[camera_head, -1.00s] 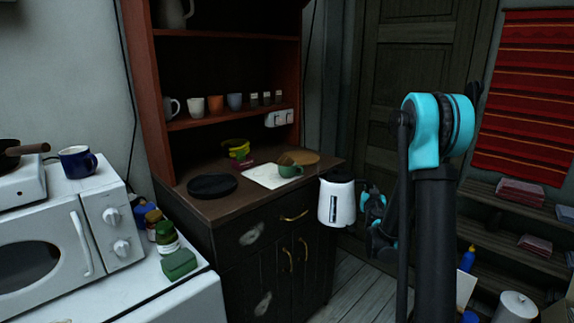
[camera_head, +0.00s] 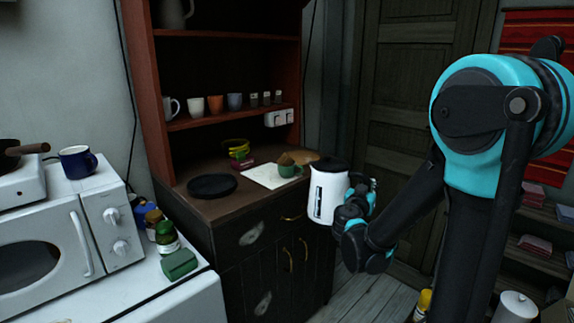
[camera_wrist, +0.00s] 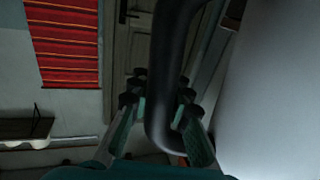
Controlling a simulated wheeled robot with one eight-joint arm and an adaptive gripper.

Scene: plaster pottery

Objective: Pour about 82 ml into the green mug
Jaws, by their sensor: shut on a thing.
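The green mug (camera_head: 289,170) stands on a white sheet on the dark cabinet top, in the middle of the head view. A white kettle (camera_head: 325,204) with a black lid is held upright in the air in front of the cabinet's right end. My gripper (camera_head: 357,200) is on the kettle's right side, at its handle. In the wrist view my gripper's fingers (camera_wrist: 160,118) close around the black kettle handle (camera_wrist: 163,70), with the pale kettle body (camera_wrist: 272,85) on the right. The kettle is to the right of the mug and nearer to me. The inside of the mug is hidden.
A black round plate (camera_head: 212,186) lies left of the white sheet (camera_head: 262,177), and a yellow-green bowl (camera_head: 237,149) stands behind. A brown item (camera_head: 299,157) is by the mug. A microwave (camera_head: 60,240) fills the left; cups line the shelf (camera_head: 225,117) above.

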